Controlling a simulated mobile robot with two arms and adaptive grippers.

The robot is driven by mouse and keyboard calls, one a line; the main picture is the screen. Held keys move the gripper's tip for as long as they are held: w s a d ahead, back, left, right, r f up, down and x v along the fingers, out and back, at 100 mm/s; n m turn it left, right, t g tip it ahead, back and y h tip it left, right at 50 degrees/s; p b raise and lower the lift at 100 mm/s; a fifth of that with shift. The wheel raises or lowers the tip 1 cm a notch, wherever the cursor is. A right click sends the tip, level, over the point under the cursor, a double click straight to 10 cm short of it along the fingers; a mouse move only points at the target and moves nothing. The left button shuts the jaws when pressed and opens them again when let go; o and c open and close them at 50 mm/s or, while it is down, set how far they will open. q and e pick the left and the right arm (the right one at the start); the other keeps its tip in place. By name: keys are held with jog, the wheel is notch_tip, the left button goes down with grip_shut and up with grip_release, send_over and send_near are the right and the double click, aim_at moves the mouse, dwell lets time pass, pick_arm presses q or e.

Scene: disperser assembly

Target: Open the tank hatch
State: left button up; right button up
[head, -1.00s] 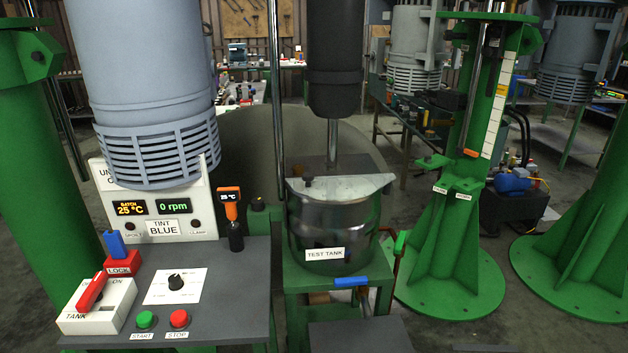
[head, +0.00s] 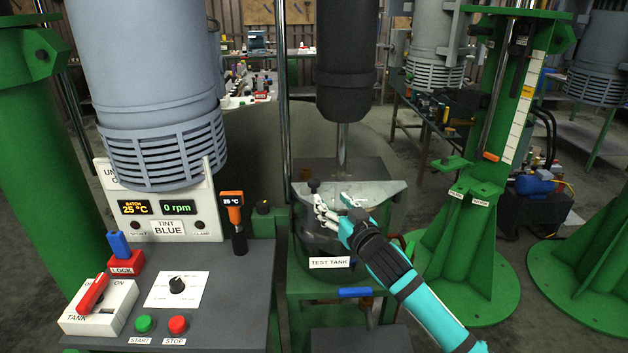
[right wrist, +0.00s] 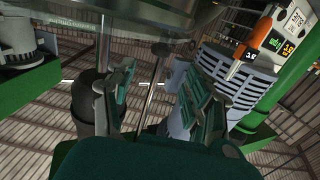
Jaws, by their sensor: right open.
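The test tank (head: 307,240) is a dark metallic vessel on a green stand in the middle of the head view. The hatch (head: 384,190) is a pale, half-round plate lying flat over the front of its top. A small dark knob (head: 313,185) stands near its left end. My right gripper (head: 331,199) is open and empty at the front of the hatch, its fingers close to the knob. I cannot tell whether they touch it. In the right wrist view the two spread fingers (right wrist: 160,100) have nothing between them. My left gripper is not in view.
A grey motor (head: 150,90) hangs at the left above the control panel (head: 235,290) with its buttons and switches. A dark cylinder on a shaft (head: 343,145) comes down behind the hatch. A blue handle (head: 355,292) sits below the tank. A green column (head: 480,190) stands at right.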

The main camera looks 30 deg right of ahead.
aim_at(316, 185)
jog(key=w, duration=0.3)
jog(key=w+d+p, duration=0.1)
jog(key=w, duration=0.5)
jog(key=shift+w+d, duration=0.2)
jog(key=shift+w, duration=0.1)
jog(key=shift+w+d+p, duration=0.1)
jog(key=shift+w+p, duration=0.25)
jog(key=shift+w, duration=0.3)
grip_shut()
